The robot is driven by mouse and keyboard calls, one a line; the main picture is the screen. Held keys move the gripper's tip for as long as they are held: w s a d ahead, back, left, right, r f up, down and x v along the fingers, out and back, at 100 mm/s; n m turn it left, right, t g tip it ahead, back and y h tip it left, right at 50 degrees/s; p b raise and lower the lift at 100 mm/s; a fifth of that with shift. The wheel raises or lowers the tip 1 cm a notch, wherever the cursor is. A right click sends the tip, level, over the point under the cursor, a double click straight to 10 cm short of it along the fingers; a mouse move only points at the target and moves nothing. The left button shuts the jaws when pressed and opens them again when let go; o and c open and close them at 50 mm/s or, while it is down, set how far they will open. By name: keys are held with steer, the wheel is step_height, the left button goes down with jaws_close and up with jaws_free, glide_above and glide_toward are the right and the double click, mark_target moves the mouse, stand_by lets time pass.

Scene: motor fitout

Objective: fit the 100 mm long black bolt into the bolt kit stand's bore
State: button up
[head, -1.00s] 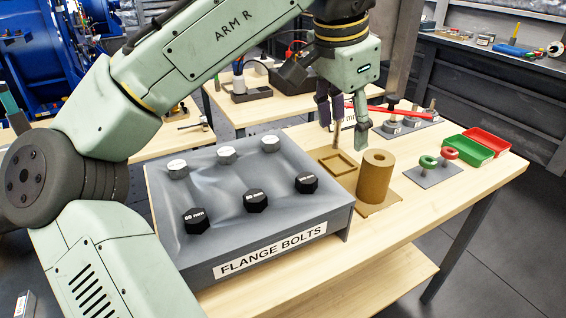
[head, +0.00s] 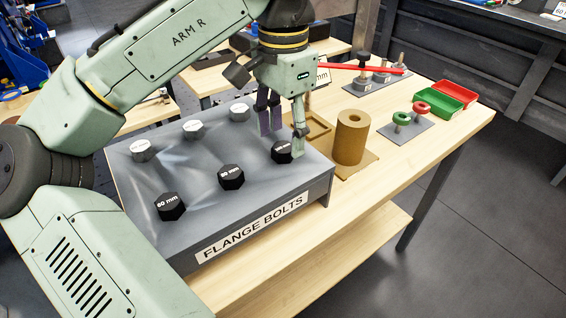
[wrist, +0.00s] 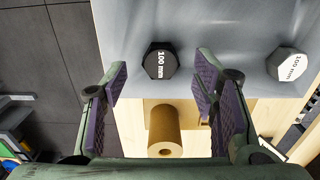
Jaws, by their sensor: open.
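The black hex bolt marked 100 mm (wrist: 160,62) sits in the grey flange bolts block, with only its head showing. In the head view it is the rightmost black head (head: 281,154), partly covered by a finger. My gripper (head: 284,138) is open and empty, close to this bolt's head. In the wrist view the bolt head lies just beyond the open fingertips (wrist: 161,80), roughly centred between them. The bolt kit stand, a tan upright cylinder (head: 350,145) with a bore in its top, stands right of the block; it also shows in the wrist view (wrist: 164,128).
The grey block (head: 250,190) holds other black bolts (head: 231,177) in front and silver bolts (head: 195,130) behind. A square tan frame (head: 318,128) is beside the stand. Green and red trays (head: 436,98) and small pegged plates (head: 401,132) lie farther right.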

steer(key=shift+f, duration=1.25)
steer(key=shift+c, duration=0.6)
jaws_close()
